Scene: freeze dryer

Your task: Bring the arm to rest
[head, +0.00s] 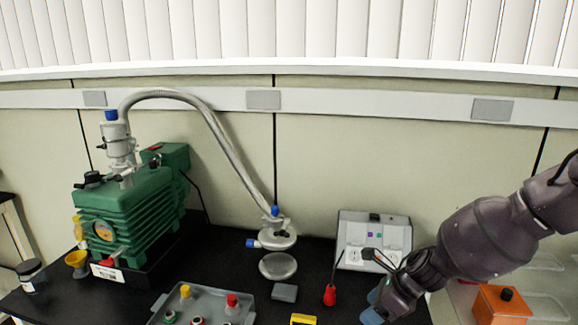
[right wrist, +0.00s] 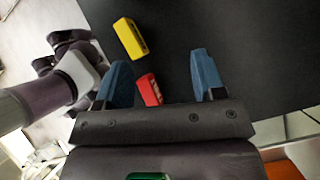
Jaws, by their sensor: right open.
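My right arm comes in from the right in the head view, with its dark purple links bent down toward the black bench. The right gripper (head: 374,305) is low over the bench near its front right part. In the right wrist view its two blue fingers (right wrist: 160,78) stand wide apart with nothing held between them. A red block-like object (right wrist: 149,90) shows in the gap between the fingers, apart from both. A yellow object (right wrist: 130,38) lies on the bench beyond the fingertips.
A grey control box (head: 372,240) stands behind the right gripper. An orange box (head: 502,302) is to its right. A green pump (head: 125,215) with a hose stands at the left. A grey tray (head: 160,309) holds several coloured-top items. Dark bench lies bare around the yellow object.

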